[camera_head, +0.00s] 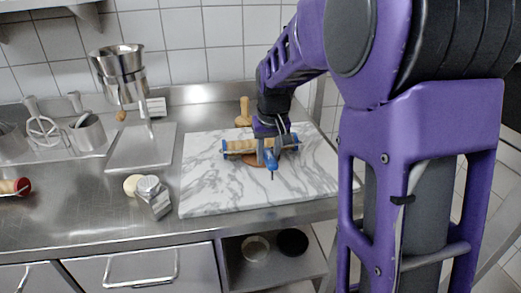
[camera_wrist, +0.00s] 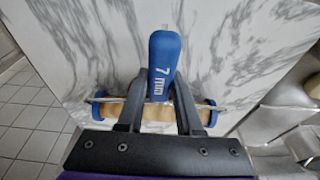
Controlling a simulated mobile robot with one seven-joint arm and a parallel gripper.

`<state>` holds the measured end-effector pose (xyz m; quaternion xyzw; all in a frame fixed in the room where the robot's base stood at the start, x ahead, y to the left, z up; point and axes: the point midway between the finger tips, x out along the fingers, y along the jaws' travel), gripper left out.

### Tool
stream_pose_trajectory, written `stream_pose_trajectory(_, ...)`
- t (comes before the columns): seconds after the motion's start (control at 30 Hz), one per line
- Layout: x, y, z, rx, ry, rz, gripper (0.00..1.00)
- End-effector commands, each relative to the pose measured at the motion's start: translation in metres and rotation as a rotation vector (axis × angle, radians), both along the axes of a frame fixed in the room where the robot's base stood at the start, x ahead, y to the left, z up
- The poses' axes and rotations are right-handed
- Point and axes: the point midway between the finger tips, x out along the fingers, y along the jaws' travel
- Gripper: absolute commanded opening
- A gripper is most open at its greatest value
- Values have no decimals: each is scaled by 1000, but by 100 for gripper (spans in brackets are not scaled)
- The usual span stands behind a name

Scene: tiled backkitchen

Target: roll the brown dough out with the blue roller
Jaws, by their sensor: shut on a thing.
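The blue roller has a pale wooden barrel with blue end rings and a blue handle. In the head view the roller (camera_head: 239,146) lies across the marble board toward its far middle. My gripper (camera_head: 267,145) comes down from above and is shut on it. In the wrist view the roller's blue handle (camera_wrist: 163,60), marked "7 mm", sticks out ahead between the fingers of my gripper (camera_wrist: 158,108). The brown dough (camera_head: 253,160) shows as a flat brown patch just under and in front of the barrel; most of it is covered. I cannot make out the dough in the wrist view.
The marble board (camera_head: 215,185) is otherwise mostly clear. A wooden knobbed tool (camera_head: 244,111) stands behind it. To the left are a metal shaker (camera_head: 153,197), a pale round piece (camera_head: 131,185), a steel machine (camera_head: 140,148) and a red-ended roller (camera_head: 20,186).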

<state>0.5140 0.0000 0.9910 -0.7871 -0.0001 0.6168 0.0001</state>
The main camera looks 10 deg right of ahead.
Motion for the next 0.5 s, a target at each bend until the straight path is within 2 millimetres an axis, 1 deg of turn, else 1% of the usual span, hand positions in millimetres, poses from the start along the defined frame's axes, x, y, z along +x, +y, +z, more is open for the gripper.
stream_pose_trajectory(0.4,17,0,-6,0,0,0,0)
stream_pose_trajectory(0.5,16,0,-7,0,1,0,0)
